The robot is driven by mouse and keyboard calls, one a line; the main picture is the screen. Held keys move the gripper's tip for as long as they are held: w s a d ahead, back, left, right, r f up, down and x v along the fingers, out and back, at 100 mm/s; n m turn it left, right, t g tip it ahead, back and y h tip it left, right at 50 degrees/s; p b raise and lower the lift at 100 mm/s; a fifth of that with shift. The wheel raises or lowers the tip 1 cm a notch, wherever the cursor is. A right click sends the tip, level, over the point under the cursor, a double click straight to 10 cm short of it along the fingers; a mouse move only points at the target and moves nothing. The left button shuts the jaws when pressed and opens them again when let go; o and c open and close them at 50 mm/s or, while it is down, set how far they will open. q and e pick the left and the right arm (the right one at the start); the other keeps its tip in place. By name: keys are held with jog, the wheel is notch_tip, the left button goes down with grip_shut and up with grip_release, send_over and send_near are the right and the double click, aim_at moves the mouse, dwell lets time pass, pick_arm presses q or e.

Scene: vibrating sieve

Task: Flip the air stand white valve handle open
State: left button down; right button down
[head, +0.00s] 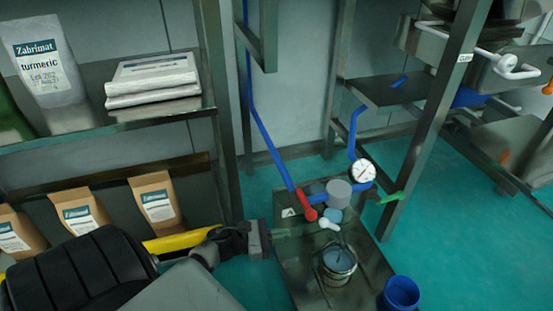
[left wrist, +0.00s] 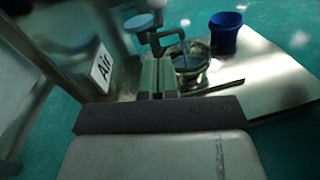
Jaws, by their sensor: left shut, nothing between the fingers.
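The air stand (head: 285,250) is a dark metal stand with a small label. My left gripper (head: 284,234) is shut and empty. It is left of and slightly below the white handle, apart from it in the picture. In the left wrist view the shut fingers (left wrist: 157,78) point toward the stand, with the "Air" label (left wrist: 101,68) to their left. A pale piece (left wrist: 156,4) at the top edge there may be the white handle; I cannot tell. My right gripper is out of view.
A round gauge (head: 362,171) and blue pipe (head: 266,140) rise behind the handles. A metal pot (head: 339,262) and blue cup (head: 401,293) stand on the stand's lower plate. Shelves with bags (head: 155,204) are at left. A metal frame (head: 433,115) stands at right.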

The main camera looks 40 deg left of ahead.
aim_at(331, 226)
pick_arm(q)
jog(key=w+d+r+b, duration=0.2)
jog(key=w+d, duration=0.3)
jog(key=w, duration=0.1)
jog(key=shift+r, duration=0.35)
jog(key=shift+d, duration=0.1)
jog(key=shift+w+d+r, duration=0.15)
jog(key=shift+w+r, duration=0.05)
jog(key=shift+r, duration=0.25)
jog(key=shift+w+d+r, duration=0.1)
jog(key=shift+w+r, duration=0.1)
jog(key=shift+r, duration=0.25)
jog(key=shift+f, duration=0.1)
